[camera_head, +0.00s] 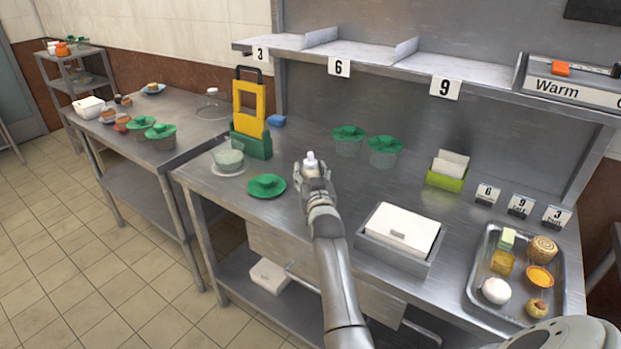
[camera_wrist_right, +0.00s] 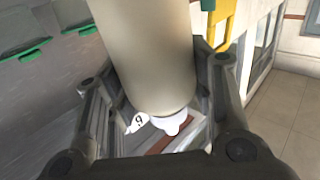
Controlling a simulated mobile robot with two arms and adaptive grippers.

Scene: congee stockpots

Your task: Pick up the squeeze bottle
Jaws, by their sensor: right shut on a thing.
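The squeeze bottle (camera_head: 311,161) is pale with a white nozzle cap and stands roughly upright in the head view. My right gripper (camera_head: 312,178) is shut on it, and its fingers hide the lower part. In the right wrist view the cream-coloured bottle body (camera_wrist_right: 145,45) sits between the two fingers of the gripper (camera_wrist_right: 155,80), with the white nozzle pointing down in the picture. I cannot tell whether its base touches the counter. My left gripper is not in view.
A green lid (camera_head: 266,186) and a glass bowl (camera_head: 228,158) lie left of the bottle. A yellow slicer (camera_head: 249,105) stands behind them. Lidded green bowls (camera_head: 386,152) are behind to the right. A white-lidded box (camera_head: 402,228) and a food tray (camera_head: 478,262) are farther right.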

